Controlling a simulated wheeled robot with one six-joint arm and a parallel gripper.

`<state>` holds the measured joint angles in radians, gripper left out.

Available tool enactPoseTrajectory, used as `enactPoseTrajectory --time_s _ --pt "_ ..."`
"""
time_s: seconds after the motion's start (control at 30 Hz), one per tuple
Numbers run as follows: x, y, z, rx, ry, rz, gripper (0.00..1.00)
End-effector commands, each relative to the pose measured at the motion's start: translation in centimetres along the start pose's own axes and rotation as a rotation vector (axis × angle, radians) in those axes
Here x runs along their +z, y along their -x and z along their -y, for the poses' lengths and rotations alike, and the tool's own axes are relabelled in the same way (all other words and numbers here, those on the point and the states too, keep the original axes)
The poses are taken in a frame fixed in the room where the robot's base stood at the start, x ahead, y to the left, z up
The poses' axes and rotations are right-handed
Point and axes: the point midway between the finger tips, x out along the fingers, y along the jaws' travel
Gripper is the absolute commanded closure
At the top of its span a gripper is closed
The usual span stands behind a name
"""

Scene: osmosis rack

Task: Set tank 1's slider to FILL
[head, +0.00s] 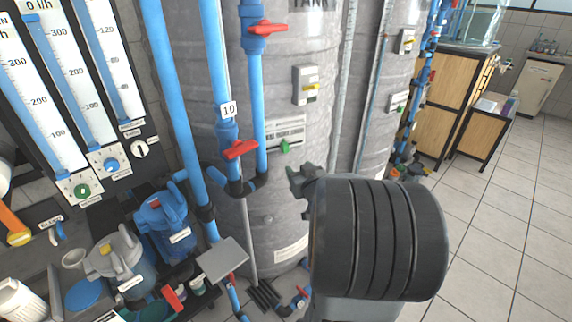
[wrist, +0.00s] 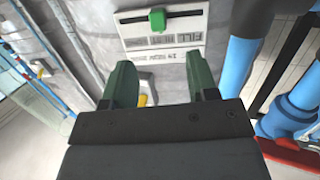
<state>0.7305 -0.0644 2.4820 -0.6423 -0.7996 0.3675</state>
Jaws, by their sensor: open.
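A slider with a green knob (head: 285,146) sits on a white label plate (head: 284,132) on the near grey tank (head: 275,205). The wrist view shows the green knob (wrist: 157,20) near the middle of its dark slot, and the plate (wrist: 145,45) carries the word FILL, upside down, toward the right. My gripper (head: 300,180) is below and right of the knob in the head view. In the wrist view my gripper (wrist: 163,78) is open, its two green fingers apart and empty, with the knob beyond the tips. The tank's number is not readable.
Blue pipes with red valve handles (head: 240,149) run just left of the plate. A small box with a yellow lever (head: 306,85) is above it on the tank. A second grey tank (head: 385,130) stands to the right. Open tiled floor (head: 500,210) lies at the right.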

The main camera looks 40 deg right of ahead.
Motion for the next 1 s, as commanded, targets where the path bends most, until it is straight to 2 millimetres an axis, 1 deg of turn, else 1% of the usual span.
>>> enactPoseTrajectory --time_s 0.03,0.1,0.27,0.37,0.47,0.6,0.8,1.0 --pt "1.2 0.0 -0.6 -0.01 -0.011 -0.033 0.47" --pt "1.5 0.1 -1.0 -0.031 -0.022 -0.077 0.47" --pt "1.6 -0.1 -1.4 -0.062 -0.038 -0.132 0.47" --pt "1.4 -1.1 -1.3 -0.07 -0.041 -0.144 0.47" --pt "1.2 -2.7 -1.1 -0.073 -0.041 -0.144 0.47" --pt "0.8 -5.5 -0.8 -0.072 -0.041 -0.144 0.47" --pt "0.2 -9.1 -0.7 -0.071 -0.04 -0.144 0.47" --pt "-0.2 -11.7 -0.5 -0.07 -0.039 -0.144 0.47"
